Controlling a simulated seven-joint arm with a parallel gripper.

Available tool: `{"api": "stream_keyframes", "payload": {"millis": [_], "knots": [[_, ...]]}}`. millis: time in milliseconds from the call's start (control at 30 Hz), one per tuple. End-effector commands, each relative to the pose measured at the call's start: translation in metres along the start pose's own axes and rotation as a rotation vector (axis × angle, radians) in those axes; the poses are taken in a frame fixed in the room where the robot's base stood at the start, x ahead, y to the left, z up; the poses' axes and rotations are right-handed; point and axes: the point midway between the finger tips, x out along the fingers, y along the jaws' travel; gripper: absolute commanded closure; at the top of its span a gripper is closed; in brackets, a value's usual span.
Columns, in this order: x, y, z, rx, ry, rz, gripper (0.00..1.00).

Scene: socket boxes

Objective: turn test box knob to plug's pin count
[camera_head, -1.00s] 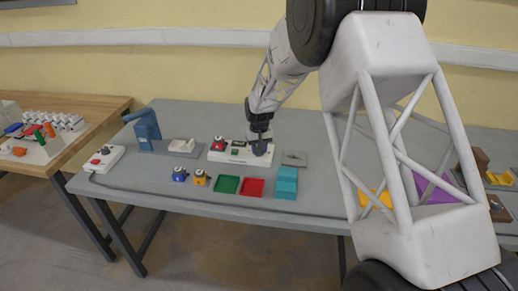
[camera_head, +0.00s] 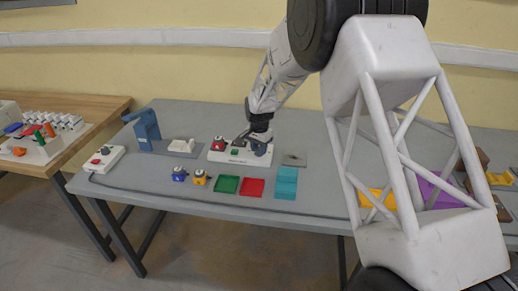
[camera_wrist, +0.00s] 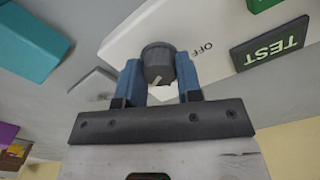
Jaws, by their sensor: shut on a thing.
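The white test box (camera_head: 222,155) lies on the grey table in the head view, with a red plug-like piece (camera_head: 219,143) at its left end. In the wrist view its panel (camera_wrist: 203,22) carries the words OFF and TEST; TEST is on a dark green patch (camera_wrist: 270,45). My gripper (camera_wrist: 159,72) is shut on the dark grey knob (camera_wrist: 157,60), with one blue finger on each side. A pale pointer line on the knob points toward the lower left of the wrist view. My gripper and wrist (camera_head: 260,137) cover the knob in the head view.
A blue plug (camera_head: 180,174) and a yellow plug (camera_head: 199,178) stand in front of the box. Green (camera_head: 226,185), red (camera_head: 252,187) and teal (camera_head: 286,182) trays lie to their right. A blue upright device (camera_head: 146,127) stands left. My arm hides part of the right side.

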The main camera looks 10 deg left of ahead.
Motion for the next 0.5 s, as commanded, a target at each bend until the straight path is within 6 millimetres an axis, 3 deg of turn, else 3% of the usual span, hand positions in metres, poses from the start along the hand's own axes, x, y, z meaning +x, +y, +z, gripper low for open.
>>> {"api": "stream_keyframes", "payload": {"millis": [500], "knots": [[-0.0008, -0.0002, -0.0001, 0.090, 0.001, -0.001, 0.91]]}}
